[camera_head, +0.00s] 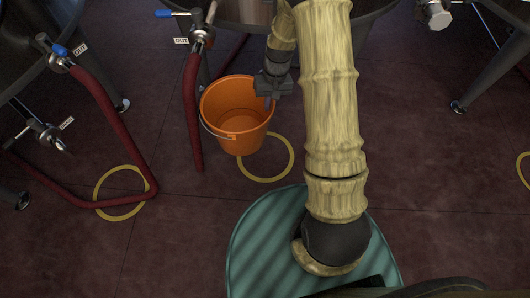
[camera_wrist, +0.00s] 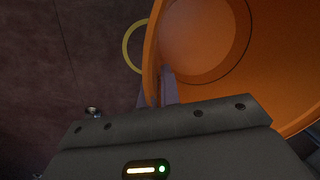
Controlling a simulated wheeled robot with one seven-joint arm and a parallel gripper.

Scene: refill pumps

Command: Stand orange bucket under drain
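The orange bucket (camera_head: 228,133) is in the middle left of the head view, its open top up and slightly tilted. It overlaps the edge of a yellow floor ring (camera_head: 281,174); I cannot tell whether it touches the floor. My gripper (camera_head: 269,101) is at the bucket's right rim. In the wrist view the orange bucket (camera_wrist: 205,35) fills the upper right. Its wall runs between my gripper's fingers (camera_wrist: 155,90), one inside and one outside, close on the rim. Valves show on the tanks (camera_head: 200,35) (camera_head: 50,136); which is the drain is unclear.
Red hoses hang beside the bucket (camera_head: 192,115) and at the left (camera_head: 112,118). Another yellow ring (camera_head: 98,202) lies at the lower left. Tank legs (camera_head: 458,106) stand at the upper right.

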